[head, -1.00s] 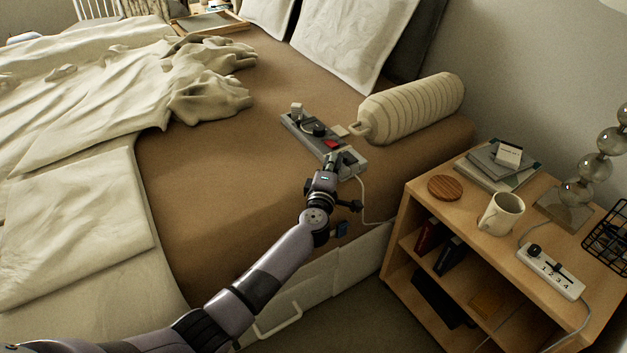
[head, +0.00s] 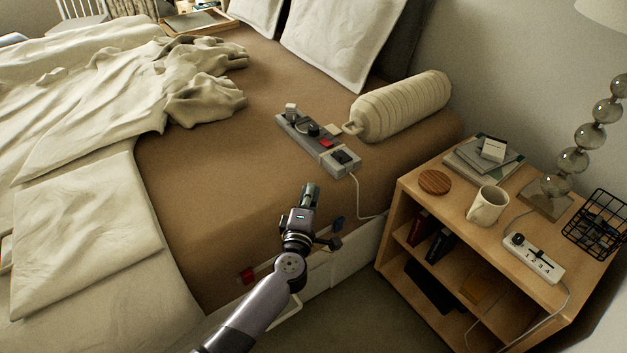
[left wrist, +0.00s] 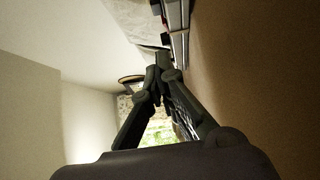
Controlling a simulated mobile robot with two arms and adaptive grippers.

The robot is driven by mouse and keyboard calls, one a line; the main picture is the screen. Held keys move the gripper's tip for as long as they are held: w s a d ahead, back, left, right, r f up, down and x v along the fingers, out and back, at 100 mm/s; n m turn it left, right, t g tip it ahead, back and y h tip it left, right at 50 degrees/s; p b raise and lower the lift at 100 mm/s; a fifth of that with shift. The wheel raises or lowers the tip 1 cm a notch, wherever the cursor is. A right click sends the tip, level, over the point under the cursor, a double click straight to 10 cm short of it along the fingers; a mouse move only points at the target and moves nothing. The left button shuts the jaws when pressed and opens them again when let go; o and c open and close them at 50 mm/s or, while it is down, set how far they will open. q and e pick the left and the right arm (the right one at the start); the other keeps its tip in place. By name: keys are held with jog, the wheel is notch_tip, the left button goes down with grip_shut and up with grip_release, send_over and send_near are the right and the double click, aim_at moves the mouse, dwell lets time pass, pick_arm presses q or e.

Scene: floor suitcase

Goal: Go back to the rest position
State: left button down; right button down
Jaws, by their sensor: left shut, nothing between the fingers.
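My left gripper (head: 309,192) is shut and empty over the brown bed sheet, near the bed's side edge. In the left wrist view its fingers (left wrist: 158,62) meet at the tips with nothing between them. My right gripper is not in view.
A wooden nightstand (head: 408,199) stands right of the bed with a mug (head: 487,205), round coaster (head: 434,182), books, a power strip (head: 533,259), a lamp and a wire basket (head: 597,222). A bolster (head: 400,107) lies behind the box. A cable hangs over the bed edge.

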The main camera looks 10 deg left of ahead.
pick_arm(q)
jog(key=shift+s, duration=0.2)
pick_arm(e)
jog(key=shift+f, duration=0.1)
